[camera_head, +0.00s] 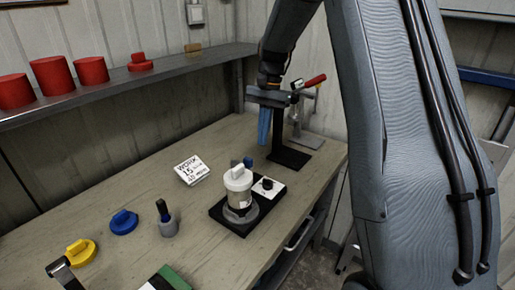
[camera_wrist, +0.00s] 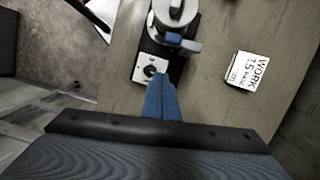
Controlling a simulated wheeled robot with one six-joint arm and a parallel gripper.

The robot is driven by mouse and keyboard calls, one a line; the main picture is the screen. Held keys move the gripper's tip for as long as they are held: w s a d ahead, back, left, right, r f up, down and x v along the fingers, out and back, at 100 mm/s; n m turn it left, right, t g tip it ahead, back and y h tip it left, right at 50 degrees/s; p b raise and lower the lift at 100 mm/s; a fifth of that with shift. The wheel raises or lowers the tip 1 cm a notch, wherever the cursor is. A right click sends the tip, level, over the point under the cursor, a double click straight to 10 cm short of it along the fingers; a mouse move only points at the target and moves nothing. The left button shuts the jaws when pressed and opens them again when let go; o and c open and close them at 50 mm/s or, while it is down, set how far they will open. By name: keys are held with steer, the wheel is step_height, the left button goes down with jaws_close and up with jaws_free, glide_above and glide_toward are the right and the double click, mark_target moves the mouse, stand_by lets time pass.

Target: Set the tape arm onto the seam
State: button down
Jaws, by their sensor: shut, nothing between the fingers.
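My gripper (camera_head: 264,128) has blue fingers pressed together, pointing down over the far right part of the bench, and holds nothing. In the wrist view the shut fingers (camera_wrist: 160,92) point toward the black base plate (camera_wrist: 172,68). On that base, a clear canister with a white lid (camera_head: 238,179) stands upright on a round grey foot. A small blue-ended piece (camera_head: 248,162), perhaps the tape arm, is behind the canister; its blue end (camera_wrist: 173,39) shows beside the canister (camera_wrist: 177,12) in the wrist view. I cannot make out the seam.
A white dial box (camera_head: 268,187) sits on the base. A red-handled clamp (camera_head: 315,81) and black stand (camera_head: 289,157) are near my gripper. A WORK card (camera_head: 191,170), grey holder (camera_head: 168,225), blue cap (camera_head: 124,221) and yellow cap (camera_head: 80,252) lie left. Red cylinders (camera_head: 52,75) line the shelf.

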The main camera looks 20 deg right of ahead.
steer(key=b+v, duration=0.2)
steer(key=v, duration=0.4)
steer(key=shift+r, duration=0.4)
steer(key=shift+d+f, duration=0.1)
steer(key=s+a+f+n+t+h+b, duration=0.1)
steer(key=s+f+n, duration=0.3)
steer(key=s+f, duration=0.4)
steer(key=s+a+f+n+t+h+b, duration=0.1)
steer(key=s+a+f+n+t, duration=0.1)
steer(key=s+f, duration=0.7)
steer(key=s+a+n, duration=0.1)
steer(key=s+n, duration=0.1)
steer(key=s, duration=0.5)
steer(key=shift+a+n+b, duration=0.3)
steer(key=shift+a+n, duration=0.1)
